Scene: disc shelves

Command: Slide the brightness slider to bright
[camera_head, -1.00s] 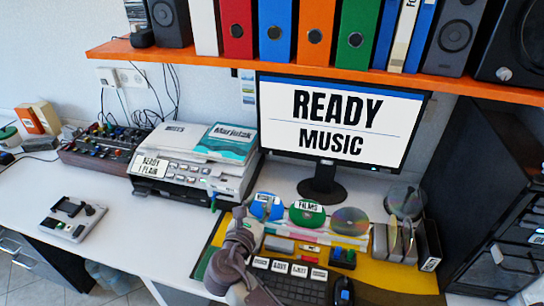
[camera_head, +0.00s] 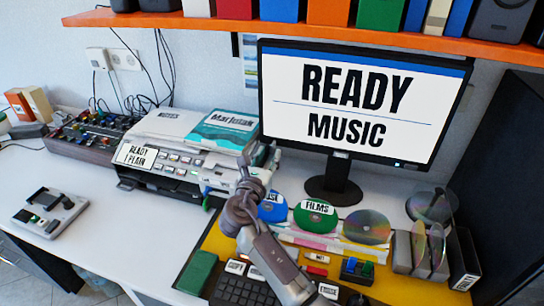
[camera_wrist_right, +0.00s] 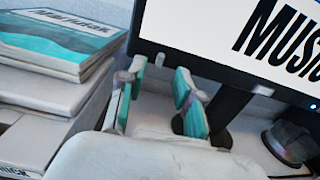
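The monitor (camera_head: 360,100) reads "READY MUSIC". A small light mark (camera_head: 398,163) sits on its lower bezel at the right, and a small pale mark also shows on the bezel in the right wrist view (camera_wrist_right: 264,90). I cannot tell whether either is the brightness slider. My right gripper (camera_head: 264,158) is raised left of the monitor stand, near the screen's lower left corner. In the right wrist view its two teal-padded fingers (camera_wrist_right: 158,92) are apart with nothing between them. One finger is close to the monitor's lower edge; contact is unclear. My left gripper is not in view.
A printer (camera_head: 165,160) with books on it stands left of my right gripper. Discs (camera_head: 316,216), a keyboard (camera_head: 243,292) and a disc rack (camera_head: 465,260) lie in front of the monitor. An orange shelf (camera_head: 230,33) runs above.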

